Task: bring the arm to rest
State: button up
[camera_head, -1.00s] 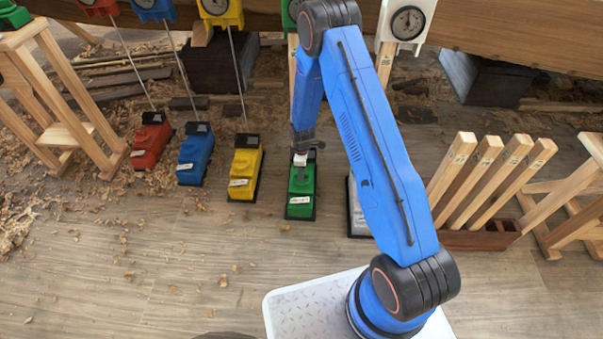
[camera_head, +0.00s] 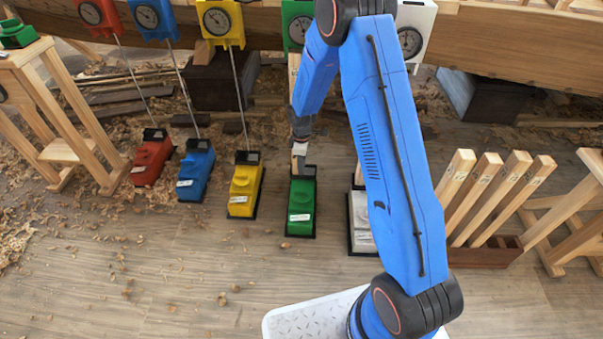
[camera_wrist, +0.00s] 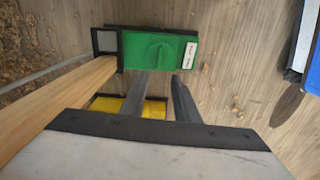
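My blue arm (camera_head: 390,150) reaches up from its base and folds down toward the row of blocks. My gripper (camera_wrist: 160,90) shows in the wrist view with its two dark fingers apart and nothing between them. In the head view, the dark wrist end is partly hidden and sits just above the far end of the green block (camera_head: 301,218). In the wrist view the green block (camera_wrist: 160,50) lies beyond the fingertips. A wooden stave (camera_wrist: 55,110) runs on the left toward the block's black end; whether they touch is unclear.
Red (camera_head: 152,160), blue (camera_head: 196,172) and yellow (camera_head: 244,188) blocks stand left of the green one, a white block (camera_head: 361,222) right. Dial gauges (camera_head: 217,20) line the hull plank above. A rack of wooden staves (camera_head: 485,255) stands right. The front floor is mostly clear, with shavings.

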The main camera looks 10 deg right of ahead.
jog(key=shift+r, duration=0.7)
jog(key=shift+r, duration=0.1)
jog(key=s+d+r+m+t, duration=0.1)
jog(key=s+r+m, duration=0.1)
jog(key=s+r, duration=0.5)
jog(key=s+d+r+m, duration=0.2)
jog(key=s+r, duration=0.1)
jog(key=r, duration=0.9)
jog(key=s+d+r+m+t, duration=0.1)
jog(key=s+r+m, duration=0.1)
jog(key=s+r, duration=0.5)
jog(key=s+d+r+m+t, duration=0.1)
jog(key=s+r+m, duration=0.2)
jog(key=s, duration=0.9)
jog(key=s+d+r+m+t, duration=0.1)
jog(key=s+r+m, duration=0.3)
jog(key=s+r, duration=0.5)
jog(key=shift+s+d+r+m+t, duration=0.35)
jog(key=shift+s+d, duration=0.35)
jog(key=shift+s, duration=1.55)
